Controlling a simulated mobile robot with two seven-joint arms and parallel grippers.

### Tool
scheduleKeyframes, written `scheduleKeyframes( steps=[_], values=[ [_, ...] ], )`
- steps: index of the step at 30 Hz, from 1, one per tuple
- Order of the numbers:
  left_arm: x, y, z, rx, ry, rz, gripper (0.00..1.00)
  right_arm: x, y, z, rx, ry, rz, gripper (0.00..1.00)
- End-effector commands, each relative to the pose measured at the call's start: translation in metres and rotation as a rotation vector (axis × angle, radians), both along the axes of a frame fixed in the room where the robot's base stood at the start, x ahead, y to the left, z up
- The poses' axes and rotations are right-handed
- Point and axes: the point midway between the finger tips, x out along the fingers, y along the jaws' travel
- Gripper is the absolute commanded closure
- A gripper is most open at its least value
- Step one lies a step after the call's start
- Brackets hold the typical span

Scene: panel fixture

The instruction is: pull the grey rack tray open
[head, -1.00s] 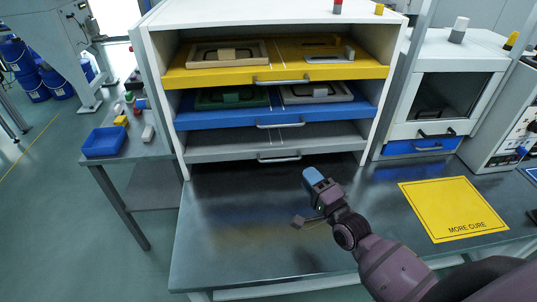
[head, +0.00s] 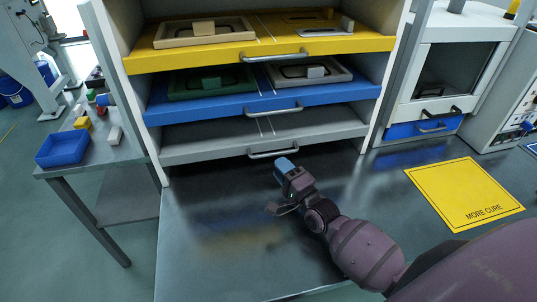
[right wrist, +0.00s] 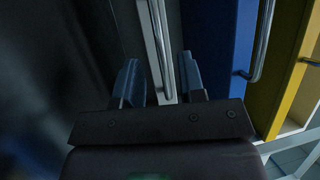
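The grey rack tray (head: 205,148) is the lowest of the stacked trays and sits in the white rack. Its silver bar handle (head: 273,153) is on its front edge. My right gripper (head: 284,166) is just in front of and below this handle in the head view. In the right wrist view the gripper (right wrist: 159,80) is open, its two blue fingers spread. The grey tray's handle (right wrist: 160,45) shows between and beyond the fingertips, and no grip on it is visible. My left gripper is not in view.
Above the grey tray are a blue tray (head: 225,107) and a yellow tray (head: 225,54), both carrying frames and parts. The metal bench (head: 210,235) in front is mostly clear. A yellow "MORE CURE" mat (head: 463,192) lies right, and a blue bin (head: 62,149) stands on the left side table.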

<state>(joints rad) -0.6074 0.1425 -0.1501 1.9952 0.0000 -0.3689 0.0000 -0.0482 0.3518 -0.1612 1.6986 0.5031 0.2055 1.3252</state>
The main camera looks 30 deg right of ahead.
Motion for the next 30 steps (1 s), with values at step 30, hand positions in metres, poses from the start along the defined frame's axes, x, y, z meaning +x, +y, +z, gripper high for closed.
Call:
scheduleKeyframes(
  steps=[30],
  values=[
    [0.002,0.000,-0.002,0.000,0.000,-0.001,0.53,0.060,0.009,0.010,0.000,0.001,0.000,0.92]
  ],
)
